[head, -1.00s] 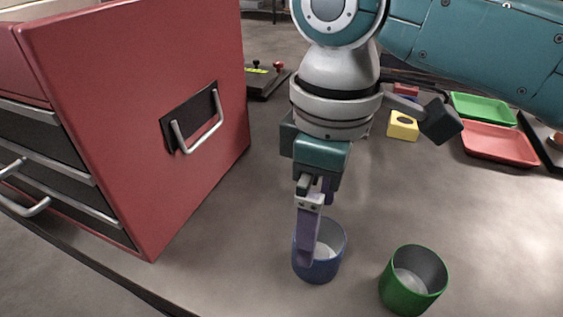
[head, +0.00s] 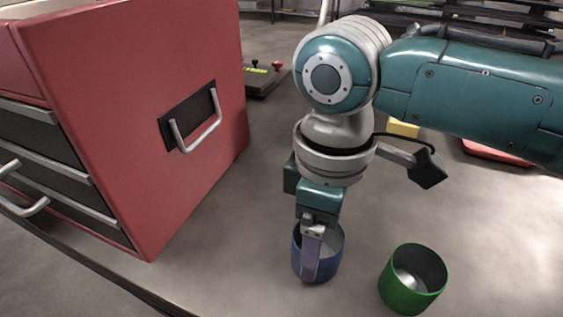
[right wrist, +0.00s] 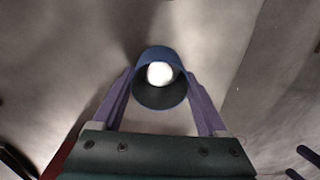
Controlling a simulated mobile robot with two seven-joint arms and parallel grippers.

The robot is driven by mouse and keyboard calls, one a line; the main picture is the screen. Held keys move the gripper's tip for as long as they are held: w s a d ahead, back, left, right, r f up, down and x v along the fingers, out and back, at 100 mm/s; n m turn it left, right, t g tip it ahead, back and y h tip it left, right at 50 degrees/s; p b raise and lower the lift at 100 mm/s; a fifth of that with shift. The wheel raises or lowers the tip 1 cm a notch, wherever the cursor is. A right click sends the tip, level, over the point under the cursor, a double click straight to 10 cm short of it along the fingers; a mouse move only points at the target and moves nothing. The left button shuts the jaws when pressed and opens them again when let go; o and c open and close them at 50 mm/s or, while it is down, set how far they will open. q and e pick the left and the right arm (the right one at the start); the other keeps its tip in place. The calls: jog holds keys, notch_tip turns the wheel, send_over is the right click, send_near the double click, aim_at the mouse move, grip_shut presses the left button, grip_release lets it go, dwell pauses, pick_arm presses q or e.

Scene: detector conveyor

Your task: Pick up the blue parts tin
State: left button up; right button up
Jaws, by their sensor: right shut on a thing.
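The blue parts tin (head: 334,257) stands upright on the tabletop in the head view. My right gripper (head: 312,262) comes down on it from above, with one purple finger across its near side; the other finger is mostly hidden. In the right wrist view the tin (right wrist: 160,100) sits between the two fingers of my right gripper (right wrist: 158,85), which is shut on it. A pale round patch shows inside the tin; I cannot tell what it is. My left gripper is not in view.
A green tin (head: 402,293) stands close to the right of the blue one. A red drawer cabinet (head: 150,90) with metal handles fills the left. A yellow block (head: 403,129) and a red tray (head: 492,151) are partly hidden behind my right arm.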

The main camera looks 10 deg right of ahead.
jog(key=c, duration=0.5)
jog(key=shift+r, duration=0.15)
